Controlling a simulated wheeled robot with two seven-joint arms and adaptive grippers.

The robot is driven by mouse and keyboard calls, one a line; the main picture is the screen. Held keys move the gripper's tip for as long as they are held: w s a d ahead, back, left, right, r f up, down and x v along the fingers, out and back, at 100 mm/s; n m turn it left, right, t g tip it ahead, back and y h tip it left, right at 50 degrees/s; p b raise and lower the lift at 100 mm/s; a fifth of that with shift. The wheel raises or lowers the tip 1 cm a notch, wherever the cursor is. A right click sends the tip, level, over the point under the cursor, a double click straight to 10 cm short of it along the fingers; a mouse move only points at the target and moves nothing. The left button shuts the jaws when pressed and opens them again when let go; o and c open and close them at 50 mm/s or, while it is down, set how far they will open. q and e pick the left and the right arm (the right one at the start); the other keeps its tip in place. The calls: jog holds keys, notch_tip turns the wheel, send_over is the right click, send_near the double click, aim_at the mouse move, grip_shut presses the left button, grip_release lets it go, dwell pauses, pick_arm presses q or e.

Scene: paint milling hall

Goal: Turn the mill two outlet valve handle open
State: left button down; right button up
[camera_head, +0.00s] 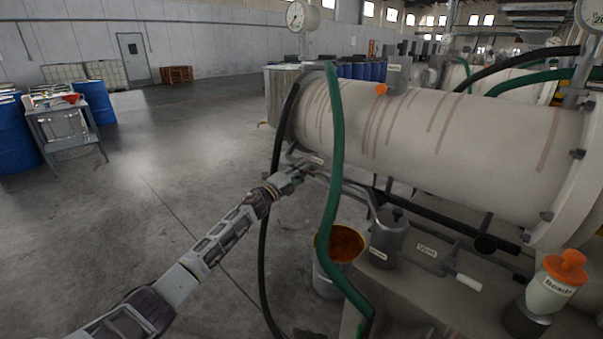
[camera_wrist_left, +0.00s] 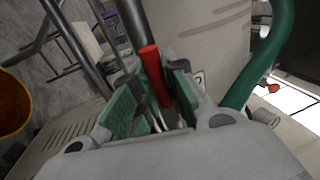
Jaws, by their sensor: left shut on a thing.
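The large off-white mill (camera_head: 450,135) with brownish drip streaks lies across the right of the head view. My left gripper (camera_head: 298,172) reaches in from the left to the pipework low at the mill's near left end. In the left wrist view a red valve handle (camera_wrist_left: 153,72) stands between the green pads of my left gripper (camera_wrist_left: 155,98), which is shut on it. The valve body is mostly hidden behind the gripper. In the head view the handle is too small and covered to make out. My right gripper is not in view.
A green hose (camera_head: 336,150) and a black hose (camera_head: 265,240) hang close to my left gripper. A bucket of orange-brown paint (camera_head: 322,272) stands below. A grey can (camera_head: 388,240) and an orange-topped bottle (camera_head: 548,290) are at right.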

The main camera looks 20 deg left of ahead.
pick_arm(q)
jog(key=c, duration=1.4)
grip_release()
jog(key=shift+c, duration=0.2)
jog(key=v, duration=1.2)
